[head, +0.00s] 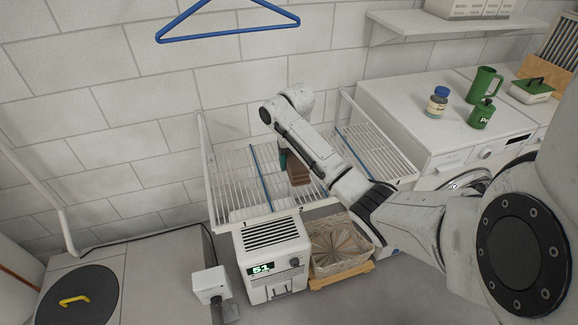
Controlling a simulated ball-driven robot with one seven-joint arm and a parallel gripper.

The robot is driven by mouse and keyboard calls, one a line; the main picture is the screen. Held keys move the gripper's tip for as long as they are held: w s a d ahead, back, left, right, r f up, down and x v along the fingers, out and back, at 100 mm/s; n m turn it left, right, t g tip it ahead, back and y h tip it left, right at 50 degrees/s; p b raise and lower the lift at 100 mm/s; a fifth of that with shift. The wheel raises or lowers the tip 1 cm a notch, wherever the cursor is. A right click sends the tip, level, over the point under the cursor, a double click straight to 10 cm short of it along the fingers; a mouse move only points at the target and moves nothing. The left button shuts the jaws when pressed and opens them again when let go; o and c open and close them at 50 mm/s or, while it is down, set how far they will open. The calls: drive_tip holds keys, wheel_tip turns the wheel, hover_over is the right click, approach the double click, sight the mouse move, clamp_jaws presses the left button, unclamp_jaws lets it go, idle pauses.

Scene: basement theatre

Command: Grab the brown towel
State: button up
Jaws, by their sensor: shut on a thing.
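The brown towel (299,172) is a small folded brown block at the wire drying rack (228,170), in the middle of the view. My arm comes in from the right and bends down at its far end. My gripper (286,154) is under that bend, mostly hidden behind my arm, and is shut on the brown towel. A narrow teal piece shows at the left side of the towel; I cannot tell what it is. I cannot tell whether the towel touches the rack wires.
A white unit with a green display (268,262) and a crate (340,255) stand below the rack's front edge. A white washer (400,105) at right carries a blue-lidded jar (437,104) and green containers (485,85). A blue hanger (228,32) hangs above.

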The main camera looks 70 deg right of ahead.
drive_tip(key=s+r+p, duration=0.1)
drive_tip(key=s+r, duration=0.1)
drive_tip(key=s+a+r+p, duration=0.1)
drive_tip(key=s+r, duration=0.1)
drive_tip(key=shift+s+a+r, duration=0.1)
drive_tip(key=shift+a+r, duration=0.1)
drive_tip(key=shift+r, duration=0.05)
drive_tip(key=s+a+r+p, duration=0.2)
drive_tip(key=s+p, duration=0.4)
drive_tip(key=shift+s+a+r, duration=0.2)
drive_tip(key=shift+s+a, duration=0.05)
drive_tip(key=shift+s, duration=0.05)
